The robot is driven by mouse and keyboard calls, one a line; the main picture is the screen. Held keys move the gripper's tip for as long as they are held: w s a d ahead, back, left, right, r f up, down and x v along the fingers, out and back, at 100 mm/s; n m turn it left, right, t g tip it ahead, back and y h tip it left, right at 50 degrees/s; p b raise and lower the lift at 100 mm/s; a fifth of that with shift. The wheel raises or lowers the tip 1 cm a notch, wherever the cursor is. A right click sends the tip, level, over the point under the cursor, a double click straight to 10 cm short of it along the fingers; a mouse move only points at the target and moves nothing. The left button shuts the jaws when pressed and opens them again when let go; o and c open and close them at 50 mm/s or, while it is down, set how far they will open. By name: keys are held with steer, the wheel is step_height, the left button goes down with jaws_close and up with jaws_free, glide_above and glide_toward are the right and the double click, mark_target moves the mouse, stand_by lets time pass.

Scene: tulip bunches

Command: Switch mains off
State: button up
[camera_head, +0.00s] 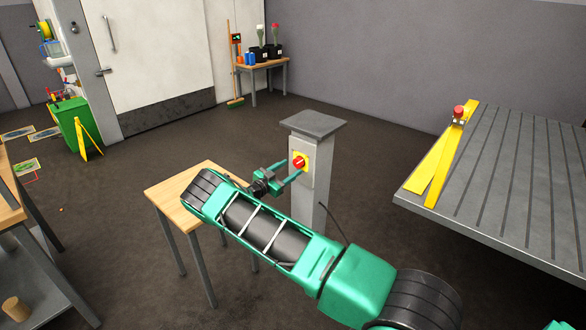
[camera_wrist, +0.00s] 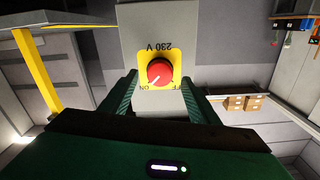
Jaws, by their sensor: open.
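The mains switch is a red rotary knob (camera_head: 298,162) on a yellow plate, on the front of a grey pedestal (camera_head: 312,201). In the wrist view the knob (camera_wrist: 160,72) shows upside down on its yellow plate (camera_wrist: 174,57), marked 230 V, ON and OFF. A white mark on the knob points down-left, towards ON. My gripper (camera_head: 287,171) is open in front of the switch. In the wrist view its green fingers (camera_wrist: 163,95) stand apart, one at either side of the pedestal face, with nothing between them. Whether they touch anything cannot be told.
A small wooden table (camera_head: 206,170) stands left of the pedestal, under my arm. A grey slatted table (camera_head: 500,170) with a yellow bracket (camera_head: 440,165) and a red button (camera_head: 459,111) is at right. Open floor lies behind the pedestal.

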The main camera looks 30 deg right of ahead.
mark_target(296, 164)
steer(key=shift+x, duration=2.05)
